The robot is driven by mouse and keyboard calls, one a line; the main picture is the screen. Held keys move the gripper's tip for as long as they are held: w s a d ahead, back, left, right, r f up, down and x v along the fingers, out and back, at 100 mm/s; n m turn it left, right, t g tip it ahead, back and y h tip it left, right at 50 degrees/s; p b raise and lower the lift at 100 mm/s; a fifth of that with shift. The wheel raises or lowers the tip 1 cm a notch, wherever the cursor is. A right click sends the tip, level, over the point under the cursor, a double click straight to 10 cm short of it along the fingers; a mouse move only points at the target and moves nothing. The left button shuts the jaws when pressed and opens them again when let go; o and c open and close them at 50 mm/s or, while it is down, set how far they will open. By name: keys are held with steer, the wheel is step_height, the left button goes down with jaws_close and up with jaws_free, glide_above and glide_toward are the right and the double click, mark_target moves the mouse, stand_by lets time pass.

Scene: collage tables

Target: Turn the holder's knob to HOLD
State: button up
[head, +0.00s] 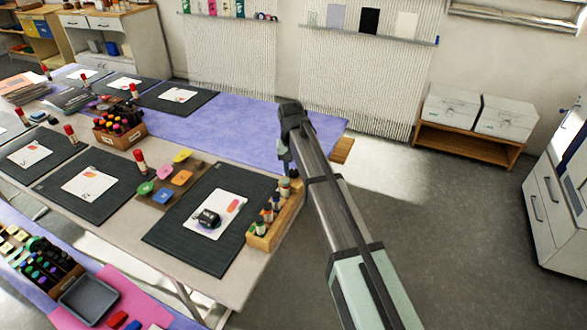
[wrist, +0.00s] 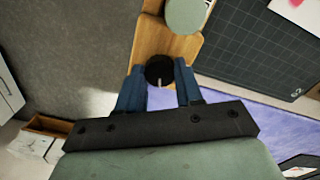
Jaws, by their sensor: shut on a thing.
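The wooden holder (head: 262,241) stands at the right end of the table in the head view, with several small jars in it. In the wrist view, the holder's wood (wrist: 182,46) runs up from the centre. A round black knob (wrist: 159,67) is on its near end, with a short pale mark pointing down in the picture. My gripper (wrist: 159,75) has its two blue fingers on either side of the knob, shut on it. In the head view my gripper (head: 288,168) is at the holder's far end and hides the knob. I cannot read any HOLD label.
A green-lidded jar (wrist: 186,14) stands in the holder just beyond the knob. A dark cutting mat (head: 165,238) with a white card and a small black item lies left of the holder. A purple-covered table (head: 215,125) lies behind. Open floor is to the right.

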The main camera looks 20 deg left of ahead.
mark_target(292, 171)
steer(key=shift+w+m, duration=0.1)
steer(key=shift+m, duration=1.7)
steer(key=o, duration=1)
steer(key=shift+o, duration=0.2)
step_height(292, 171, up, 14)
steer(key=shift+a, duration=0.25)
steer(key=shift+f, duration=0.15)
